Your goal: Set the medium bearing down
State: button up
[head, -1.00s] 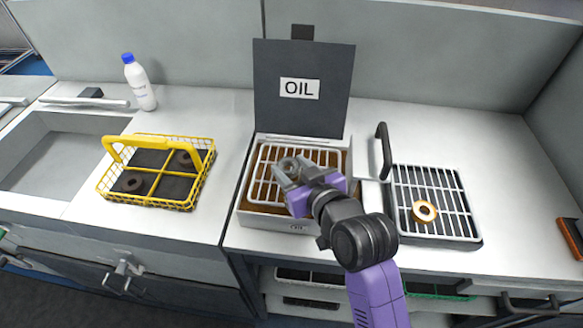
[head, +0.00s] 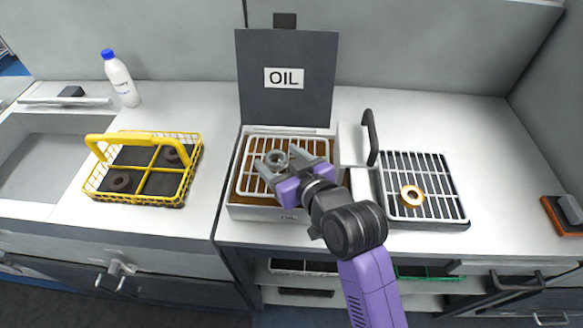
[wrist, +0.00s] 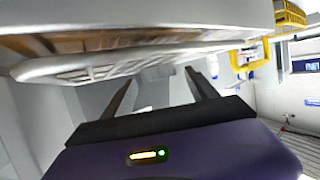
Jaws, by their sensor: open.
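A grey metal bearing (head: 276,158) rests on the white wire rack (head: 255,186) in the oil box (head: 262,212). My gripper (head: 283,161) is open, its two fingers apart with the bearing near their tips; I cannot tell whether either finger touches it. In the wrist view my open gripper (wrist: 160,88) shows two dark fingers with no bearing visible between them. A brass-coloured bearing (head: 411,196) lies on the rack over the dark tray (head: 440,188) at right.
The oil box's lid (head: 284,75) stands upright behind the rack. A dark handle (head: 369,135) rises between the box and the right tray. A white bottle (head: 121,80) stands at the back left by the sink. The counter's back right is clear.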

jog(key=v, duration=1.1)
jog(key=shift+s+d+b, duration=0.25)
jog(key=shift+s+b, duration=0.1)
jog(key=shift+b, duration=0.05)
jog(key=shift+r, duration=0.1)
jog(key=d+r+m+t, duration=0.2)
jog(key=d+r+t, duration=0.2)
jog(key=r, duration=0.1)
jog(key=s+d+f+m+t+h, duration=0.2)
jog(key=s+d+f+m+h, duration=0.15)
jog(key=s+d, duration=0.2)
jog(key=s+d+f+g+h, duration=0.1)
jog(key=s+d+f, duration=0.1)
jog(key=s, duration=0.6)
jog(key=s+d+f+g+h, duration=0.1)
jog(key=s+d+f, duration=0.2)
jog(key=s, duration=0.5)
jog(key=s+d+f+g+h, duration=0.1)
jog(key=s+d+f+h, duration=0.1)
jog(key=s, duration=0.7)
jog(key=shift+d+f+m, duration=0.4)
jog(key=shift+d+m, duration=0.05)
jog(key=shift+d, duration=0.35)
